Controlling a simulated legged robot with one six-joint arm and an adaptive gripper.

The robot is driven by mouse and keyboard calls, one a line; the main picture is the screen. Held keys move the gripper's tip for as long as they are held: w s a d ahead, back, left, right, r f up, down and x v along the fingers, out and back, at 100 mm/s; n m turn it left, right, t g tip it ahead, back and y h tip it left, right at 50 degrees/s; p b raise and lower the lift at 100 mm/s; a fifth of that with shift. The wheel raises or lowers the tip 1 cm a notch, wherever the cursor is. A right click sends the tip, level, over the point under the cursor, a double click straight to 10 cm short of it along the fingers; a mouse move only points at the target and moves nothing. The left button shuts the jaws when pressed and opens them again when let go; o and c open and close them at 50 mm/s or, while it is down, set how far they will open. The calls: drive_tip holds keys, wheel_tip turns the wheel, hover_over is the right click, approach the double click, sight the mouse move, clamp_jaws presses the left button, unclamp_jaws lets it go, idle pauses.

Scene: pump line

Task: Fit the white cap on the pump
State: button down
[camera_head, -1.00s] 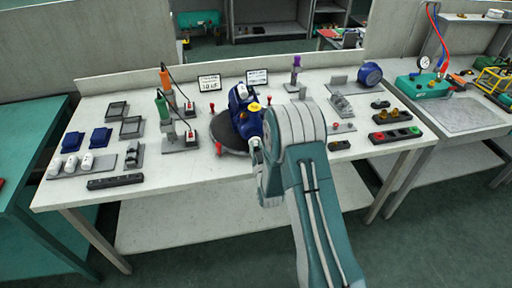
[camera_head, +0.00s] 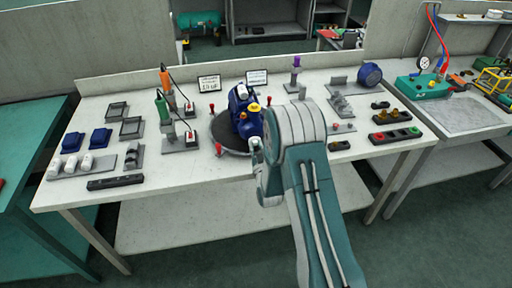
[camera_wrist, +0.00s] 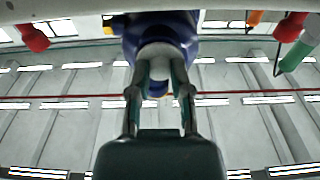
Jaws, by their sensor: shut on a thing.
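The blue pump (camera_head: 245,116) stands on a round dark turntable (camera_head: 229,143) in the middle of the bench. It has a yellow knob on top and a white part at its upper back. My gripper (camera_head: 256,146) is at the pump's near side, partly hidden by my arm. In the wrist view my gripper (camera_wrist: 160,76) is shut on the white cap (camera_wrist: 163,54), which lines up against the blue pump body (camera_wrist: 176,27). I cannot tell whether the cap is seated. More white caps (camera_head: 72,166) stand on a grey tray (camera_head: 103,162) at the left.
Red-tipped pegs (camera_head: 218,150) stand around the turntable. Orange and green corded tools (camera_head: 162,108) stand close to its left. Small fittings and a black button box (camera_head: 395,135) are at the right. The front bench edge is mostly clear.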

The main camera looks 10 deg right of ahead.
drive_tip(key=shift+w, duration=0.25)
drive_tip(key=shift+c, duration=2.3)
unclamp_jaws()
drive_tip(key=s, duration=0.6)
drive_tip(key=shift+f, duration=0.35)
drive_tip(key=s+f, duration=0.1)
drive_tip(key=s, duration=1)
drive_tip(key=shift+s+f, duration=0.25)
drive_tip(key=shift+s, duration=0.15)
